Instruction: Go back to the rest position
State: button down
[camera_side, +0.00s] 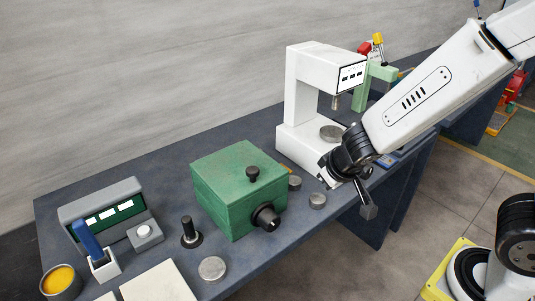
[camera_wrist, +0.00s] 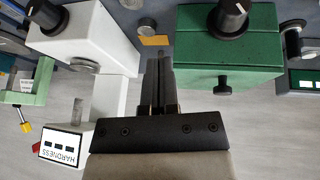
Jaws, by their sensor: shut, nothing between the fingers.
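My gripper (camera_side: 366,207) hangs at the end of my arm, past the table's front edge, and points down. Its fingers (camera_wrist: 158,80) are together in the wrist view, with nothing held between them. The white hardness tester (camera_side: 303,95) stands behind it to the left in the side view. The tester also shows upside down at the left of the wrist view (camera_wrist: 110,45). The green box with black knobs (camera_side: 235,190) sits on the table left of my gripper, apart from it. It shows at the right of the wrist view (camera_wrist: 225,52).
The dark table (camera_side: 160,185) carries a grey case (camera_side: 105,205), a blue-handled tool (camera_side: 88,240), a black knobbed post (camera_side: 190,232), a cup with yellow contents (camera_side: 60,281) and several metal discs (camera_side: 212,268). A light green device (camera_side: 362,92) stands behind my arm. Floor in front is open.

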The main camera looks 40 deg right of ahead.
jog(key=s+d+f+g+y, duration=0.1)
jog(key=s+d+g+y, duration=0.1)
jog(key=s, duration=0.4)
jog(key=shift+d+g, duration=0.4)
jog(key=shift+d, duration=0.45)
jog(key=shift+f, duration=0.1)
dwell(0.7)
